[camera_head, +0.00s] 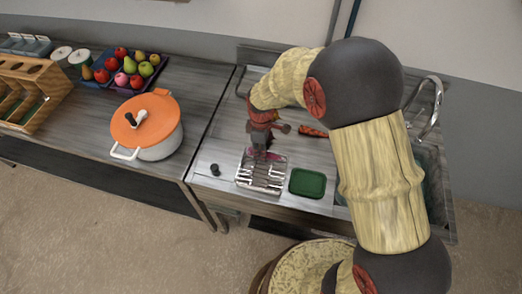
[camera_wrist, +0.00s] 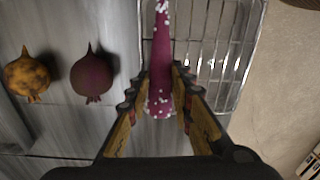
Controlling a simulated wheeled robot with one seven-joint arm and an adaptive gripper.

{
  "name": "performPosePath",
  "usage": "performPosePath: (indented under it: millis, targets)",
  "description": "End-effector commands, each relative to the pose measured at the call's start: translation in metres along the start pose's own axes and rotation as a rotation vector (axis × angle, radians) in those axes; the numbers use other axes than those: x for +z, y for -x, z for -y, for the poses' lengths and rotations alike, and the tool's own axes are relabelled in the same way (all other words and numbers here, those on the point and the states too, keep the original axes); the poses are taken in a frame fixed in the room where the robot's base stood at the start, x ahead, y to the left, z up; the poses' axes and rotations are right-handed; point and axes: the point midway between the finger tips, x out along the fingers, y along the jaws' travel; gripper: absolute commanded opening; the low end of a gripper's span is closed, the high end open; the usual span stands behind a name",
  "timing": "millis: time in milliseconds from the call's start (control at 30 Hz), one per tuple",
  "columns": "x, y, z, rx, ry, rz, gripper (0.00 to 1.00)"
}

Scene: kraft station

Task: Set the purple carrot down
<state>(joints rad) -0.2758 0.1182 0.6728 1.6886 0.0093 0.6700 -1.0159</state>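The purple carrot (camera_wrist: 161,55) is dotted with white and lies between the two fingers of my gripper (camera_wrist: 162,78) in the wrist view. The fingers are closed against its sides near its thick end. Its other end runs out of the top of the wrist view, over the wire rack (camera_wrist: 226,60). In the head view my gripper (camera_head: 262,140) points down above the rack (camera_head: 261,176), with a bit of the carrot (camera_head: 264,154) showing below it. I cannot tell whether the carrot touches the rack.
A yellow-brown round vegetable (camera_wrist: 27,76) and a dark purple one (camera_wrist: 92,76) lie left of the carrot. A green tray (camera_head: 307,183) stands right of the rack, and an orange-red vegetable (camera_head: 313,131) lies behind. A lidded pot (camera_head: 150,128) is on the left counter.

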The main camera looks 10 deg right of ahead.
Motion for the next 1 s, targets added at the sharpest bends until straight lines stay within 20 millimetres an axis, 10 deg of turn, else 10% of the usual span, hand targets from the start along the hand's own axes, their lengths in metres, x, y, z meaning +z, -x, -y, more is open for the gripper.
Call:
performPosePath:
  millis: [667, 1000]
  targets:
    - [0.0, 0.005, 0.0, 0.001, 0.0, 0.0, 0.4]
    - [-0.001, 0.063, -0.001, 0.003, 0.0, -0.002, 0.4]
